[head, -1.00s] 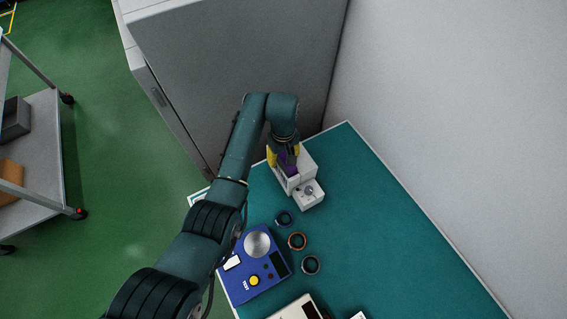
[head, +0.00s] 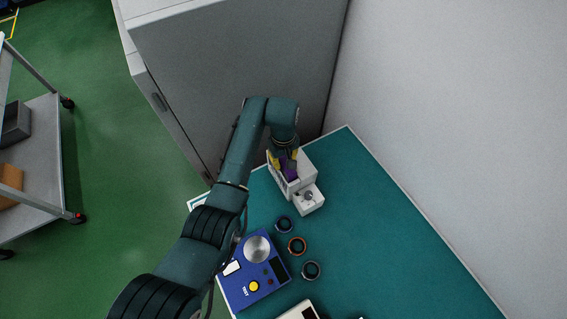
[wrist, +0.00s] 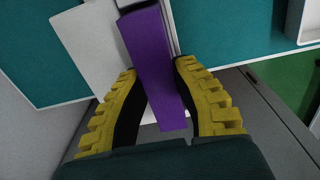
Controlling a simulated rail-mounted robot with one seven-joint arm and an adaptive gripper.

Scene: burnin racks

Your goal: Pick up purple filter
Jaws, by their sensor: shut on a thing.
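The purple filter (wrist: 158,70) is a long flat purple block in the wrist view, between the two yellow ribbed fingers of my gripper (wrist: 156,95). The fingers are shut on its sides. In the head view the purple filter (head: 290,168) shows as a small purple patch at the white device (head: 308,164), just below my wrist.
A blue tester (head: 240,284) with a round metal plate and yellow button lies on the teal table (head: 370,220). A grey cabinet (head: 240,60) stands behind. The table's right side is clear.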

